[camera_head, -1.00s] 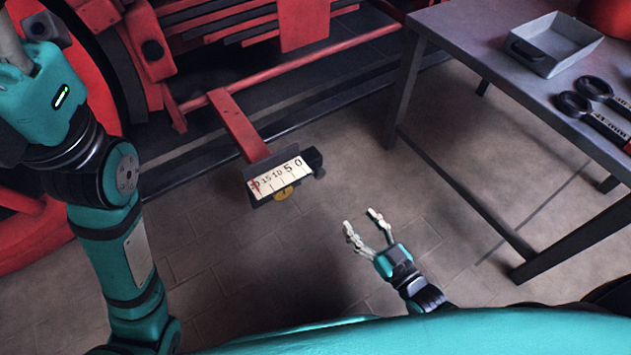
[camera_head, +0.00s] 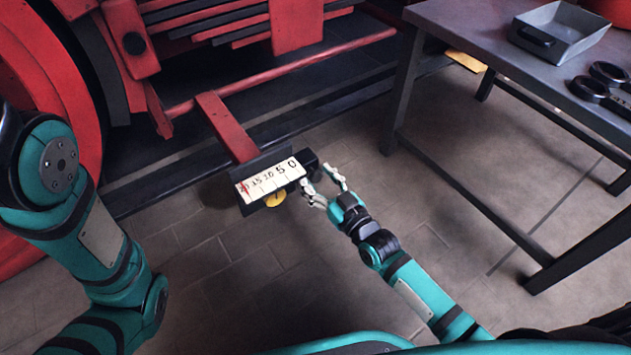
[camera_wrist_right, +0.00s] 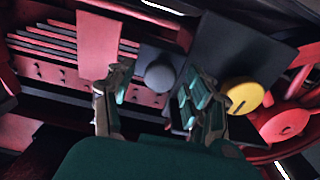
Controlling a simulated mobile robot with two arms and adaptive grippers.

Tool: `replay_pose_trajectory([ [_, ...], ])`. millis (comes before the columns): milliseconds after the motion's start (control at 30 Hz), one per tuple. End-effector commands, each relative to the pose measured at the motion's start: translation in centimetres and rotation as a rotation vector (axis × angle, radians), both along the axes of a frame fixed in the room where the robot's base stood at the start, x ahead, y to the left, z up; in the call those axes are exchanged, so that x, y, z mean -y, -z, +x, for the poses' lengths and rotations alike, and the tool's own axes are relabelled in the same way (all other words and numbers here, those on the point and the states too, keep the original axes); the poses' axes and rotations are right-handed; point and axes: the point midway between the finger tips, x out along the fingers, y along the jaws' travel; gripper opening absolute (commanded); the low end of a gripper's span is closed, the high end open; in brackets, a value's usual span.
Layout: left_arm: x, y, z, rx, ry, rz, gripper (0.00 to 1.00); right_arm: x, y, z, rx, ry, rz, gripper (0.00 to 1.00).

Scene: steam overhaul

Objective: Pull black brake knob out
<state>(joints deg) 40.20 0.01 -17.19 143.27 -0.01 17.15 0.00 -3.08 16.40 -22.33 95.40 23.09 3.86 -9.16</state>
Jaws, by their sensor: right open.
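The black brake knob (camera_head: 310,159) sticks out at the right end of the scale box (camera_head: 268,182), which has a white numbered scale. My right gripper (camera_head: 321,179) is open beside the knob, its fingers pointing toward it. In the right wrist view the round dark knob (camera_wrist_right: 161,76) shows between the two spread fingers (camera_wrist_right: 158,92). I see no clear contact, and the gap in depth is hard to tell. My left arm is at the left edge, and its gripper is out of the picture.
A yellow round knob (camera_head: 275,200) sits under the scale box. A red beam (camera_head: 226,127) carries the box from the red locomotive frame. A grey table (camera_head: 455,50) with a metal tray (camera_head: 557,36) and dark tools (camera_head: 600,88) stands at the right. The floor between is clear.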

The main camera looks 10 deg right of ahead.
Motion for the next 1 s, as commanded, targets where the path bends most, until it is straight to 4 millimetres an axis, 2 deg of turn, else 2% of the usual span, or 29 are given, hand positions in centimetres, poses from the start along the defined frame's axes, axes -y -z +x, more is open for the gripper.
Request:
replay_pose_trajectory([
  [133, 0.01, 0.61, 0.01, 0.0, 0.0, 0.0, 0.4, -0.36, 0.01, 0.9, 0.001, 0.0, 0.0, 0.53],
  [433, 0.02, 0.57, -0.02, 0.001, 0.0, 0.0, 0.4, -0.41, -0.08, 1.02, 0.0, 0.0, 0.0, 0.52],
  [833, 0.02, 0.58, -0.01, 0.001, 0.001, 0.0, 0.4, -0.41, -0.05, 0.99, 0.0, 0.0, 0.0, 0.0],
  [1000, 0.02, 0.58, -0.01, 0.0, 0.001, 0.0, 0.4, -0.4, -0.03, 0.98, -0.001, 0.0, 0.0, 0.0],
])
